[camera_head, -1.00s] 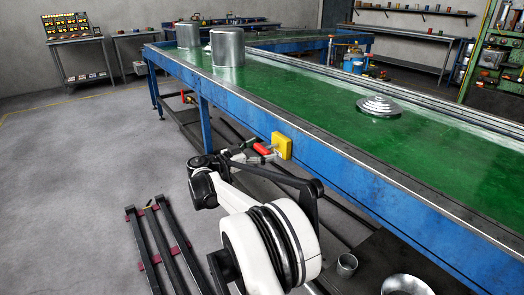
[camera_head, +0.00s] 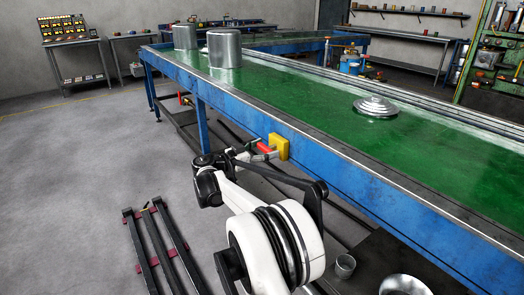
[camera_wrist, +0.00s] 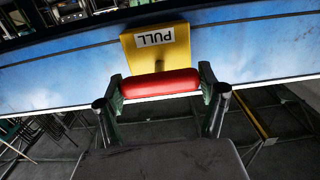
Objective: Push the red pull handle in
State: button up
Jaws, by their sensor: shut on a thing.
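The red pull handle (camera_head: 264,147) is a short red bar in front of a yellow block (camera_head: 282,146) on the blue side of the conveyor table. In the wrist view the red handle (camera_wrist: 160,84) lies crosswise, just below the yellow block (camera_wrist: 157,47), which bears an upside-down "PULL" label. My gripper (camera_wrist: 161,82) is shut on the handle, one finger at each end of the bar. In the head view my gripper (camera_head: 258,150) is small and partly hidden behind the handle and my arm.
The blue table has a green top (camera_head: 310,92) with two metal pots (camera_head: 224,50) (camera_head: 185,37) and a stepped metal lid (camera_head: 375,106). Below it are a dark lower shelf, a small metal cup (camera_head: 345,265) and a metal bowl (camera_head: 403,287).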

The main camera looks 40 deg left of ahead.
jog(key=shift+w, duration=0.1)
jog(key=o, duration=1.7)
jog(key=shift+w, duration=0.1)
jog(key=shift+c, duration=0.2)
jog(key=v, duration=1.2)
jog(key=shift+r, duration=0.1)
